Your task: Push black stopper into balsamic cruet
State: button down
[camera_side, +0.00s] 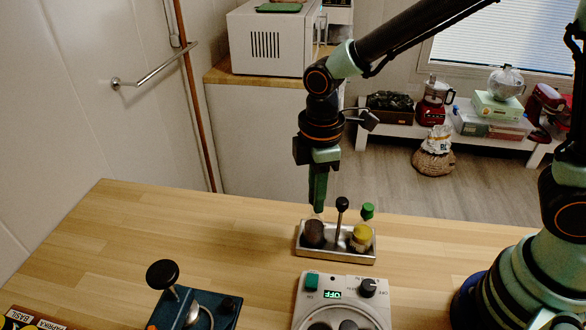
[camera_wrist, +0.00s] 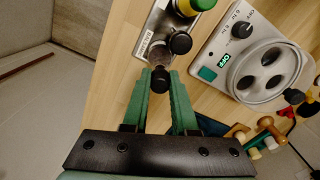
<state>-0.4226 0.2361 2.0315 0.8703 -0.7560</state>
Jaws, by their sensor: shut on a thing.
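My gripper (camera_side: 318,203) points straight down over the dark balsamic cruet (camera_side: 314,236), which stands in the left end of a metal caddy (camera_side: 338,257). In the wrist view the green fingers of my gripper (camera_wrist: 160,76) are closed on the black stopper (camera_wrist: 161,82). The stopper lines up with the cruet neck (camera_wrist: 158,53), just past the fingertips. In the side view the fingers hide the stopper. I cannot tell how deep it sits in the neck.
The caddy's black-knobbed handle (camera_side: 342,204) rises close to the right of my fingers. A yellow cruet with a green stopper (camera_side: 367,210) stands beyond it. A white device (camera_side: 342,297) with an OFF display is in front. A blue lever device (camera_side: 192,310) stands front left.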

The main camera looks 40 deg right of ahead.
jog(key=shift+f, duration=0.45)
dwell(0.4)
jog(key=shift+c, duration=0.7)
grip_release()
jog(key=shift+r, duration=0.1)
jog(key=shift+r, duration=3.4)
jog(key=shift+r, duration=0.1)
jog(key=s+d+r+m+t, duration=0.2)
jog(key=d+r+m, duration=0.1)
jog(key=d+m, duration=0.3)
jog(key=s+d+r+m+t, duration=0.3)
jog(key=d+m, duration=0.4)
jog(key=d, duration=0.2)
jog(key=shift+s+r+m+t, duration=0.2)
jog(key=shift+r+m+t, duration=0.1)
jog(key=shift+r, duration=0.1)
